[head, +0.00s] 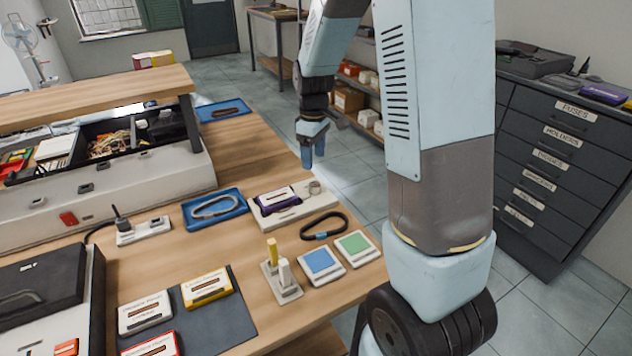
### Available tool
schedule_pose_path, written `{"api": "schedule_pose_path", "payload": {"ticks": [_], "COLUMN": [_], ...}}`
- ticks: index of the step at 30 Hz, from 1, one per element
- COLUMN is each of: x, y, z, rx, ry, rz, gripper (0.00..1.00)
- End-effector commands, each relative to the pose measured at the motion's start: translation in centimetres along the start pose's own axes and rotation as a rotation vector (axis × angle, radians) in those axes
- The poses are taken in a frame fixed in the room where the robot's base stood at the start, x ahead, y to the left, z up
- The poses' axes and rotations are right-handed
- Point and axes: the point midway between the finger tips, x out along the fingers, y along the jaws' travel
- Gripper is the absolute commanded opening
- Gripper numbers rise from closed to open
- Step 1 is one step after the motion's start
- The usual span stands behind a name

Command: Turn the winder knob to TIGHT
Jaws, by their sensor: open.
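A pale board (288,217) lies near the right edge of the wooden table. A dark purple device (277,201) sits on it, and a small round grey knob (314,187) stands at its right end. This looks like the winder knob; no TIGHT mark can be read at this size. My gripper (307,166) points down above and behind the knob, apart from it. Its fingers overlap in this view and nothing shows between them. A black band with a blue part (324,226) lies in front of the board.
A blue pad (322,264) and a green pad (355,246) lie at the front right. A stand with yellow and white upright pieces (283,290) is beside them. A drawer cabinet (548,160) stands right.

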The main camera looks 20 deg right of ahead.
Motion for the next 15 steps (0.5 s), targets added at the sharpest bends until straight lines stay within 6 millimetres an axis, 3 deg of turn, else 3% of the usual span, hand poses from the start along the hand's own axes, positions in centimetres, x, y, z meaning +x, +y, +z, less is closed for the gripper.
{"api": "schedule_pose_path", "payload": {"ticks": [9,15], "x": [5.7,8.3], "y": [-0.1,-0.1], "z": [0.1,0.0], "rx": [0.0,-0.001], "ry": [-0.003,-0.002], "rz": [-0.002,-0.002], "gripper": [0.63,0.63]}}
